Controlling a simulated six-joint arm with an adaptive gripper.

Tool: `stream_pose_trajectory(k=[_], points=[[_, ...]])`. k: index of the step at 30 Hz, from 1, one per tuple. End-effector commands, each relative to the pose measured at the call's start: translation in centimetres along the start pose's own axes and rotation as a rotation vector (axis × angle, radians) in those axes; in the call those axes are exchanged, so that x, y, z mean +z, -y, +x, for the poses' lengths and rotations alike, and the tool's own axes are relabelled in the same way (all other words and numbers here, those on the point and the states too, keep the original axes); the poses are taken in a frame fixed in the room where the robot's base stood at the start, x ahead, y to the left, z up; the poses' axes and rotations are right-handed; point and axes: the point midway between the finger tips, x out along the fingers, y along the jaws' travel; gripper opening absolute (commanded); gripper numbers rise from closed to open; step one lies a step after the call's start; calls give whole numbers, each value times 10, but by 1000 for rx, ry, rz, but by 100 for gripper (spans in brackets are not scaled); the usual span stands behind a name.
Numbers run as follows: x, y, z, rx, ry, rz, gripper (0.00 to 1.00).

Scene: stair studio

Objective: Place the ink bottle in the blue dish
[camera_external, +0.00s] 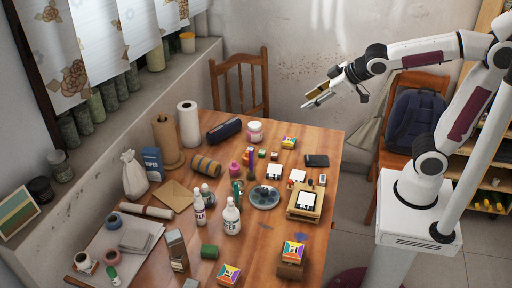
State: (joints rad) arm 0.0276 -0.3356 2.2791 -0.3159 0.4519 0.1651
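The blue dish (265,206) is a round, grey-blue plate on the wooden table, right of centre, with small dark shapes on it that are too small to make out. I cannot tell for certain which item is the ink bottle. Small bottles and jars stand left of the dish: a dark green one (237,188), a pink one (235,169) and a white-labelled one (199,209). My gripper (311,98) is in the air above and beyond the table's far right corner, well away from the dish.
A large white bottle (231,220) stands close to the dish's left. A wooden block with a white card (306,202) lies to its right. Paper rolls (189,127) stand at the back left. The table's near right has bare room beside a colourful cube (293,251).

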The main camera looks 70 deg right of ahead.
Motion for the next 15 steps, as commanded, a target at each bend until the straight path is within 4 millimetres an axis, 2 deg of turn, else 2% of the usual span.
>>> stream_pose_trajectory(k=[3,15], points=[[28,4,-22,-14,43,21,34],[126,31,-80,-106,195,70,34]])
